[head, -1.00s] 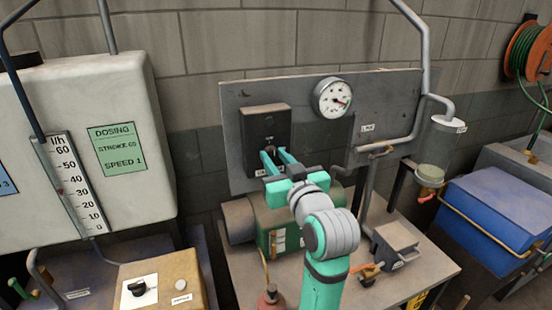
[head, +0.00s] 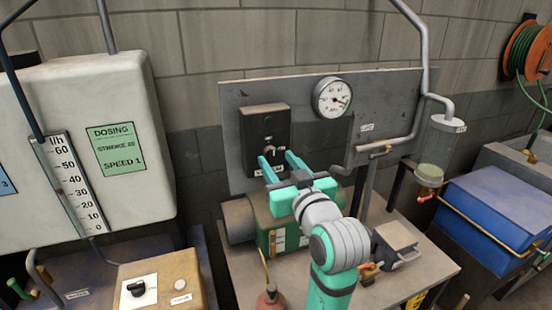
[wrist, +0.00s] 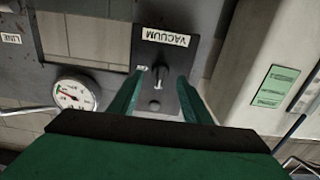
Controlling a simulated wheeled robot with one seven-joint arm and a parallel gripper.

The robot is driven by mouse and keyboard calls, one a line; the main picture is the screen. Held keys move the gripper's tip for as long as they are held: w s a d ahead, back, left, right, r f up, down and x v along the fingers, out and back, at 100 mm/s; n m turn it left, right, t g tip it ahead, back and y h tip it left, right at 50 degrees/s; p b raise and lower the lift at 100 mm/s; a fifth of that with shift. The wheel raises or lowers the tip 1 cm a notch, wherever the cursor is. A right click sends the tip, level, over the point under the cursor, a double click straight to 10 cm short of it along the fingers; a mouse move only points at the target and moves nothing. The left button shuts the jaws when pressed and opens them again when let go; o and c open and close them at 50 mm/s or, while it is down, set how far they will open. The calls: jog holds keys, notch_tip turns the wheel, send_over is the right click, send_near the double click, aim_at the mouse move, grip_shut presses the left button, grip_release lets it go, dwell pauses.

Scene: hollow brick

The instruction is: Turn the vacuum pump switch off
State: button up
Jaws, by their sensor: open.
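The vacuum switch is a small metal lever (head: 268,148) on a dark box (head: 265,122) fixed to the grey panel. In the wrist view, which is upside down, the lever (wrist: 159,76) shows below a white VACUUM label (wrist: 166,37). It points toward the bottom of that picture, toward a round button-like spot (wrist: 154,105). My gripper (head: 277,157) is open and empty in front of the lower part of the box. In the wrist view its two fingers (wrist: 160,82) stand on either side of the lever, with gaps. Contact with it is not visible.
A round gauge (head: 332,97) sits on the panel (head: 380,95) right of the box. A green pump (head: 285,215) lies below my gripper. Grey pipework (head: 424,60) runs along the right. A dosing cabinet (head: 85,140) stands at the left, a blue box (head: 500,210) at the right.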

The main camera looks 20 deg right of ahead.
jog(key=s, duration=0.8)
jog(key=shift+s+d, duration=0.15)
jog(key=shift+s, duration=0.1)
jog(key=shift+w, duration=0.1)
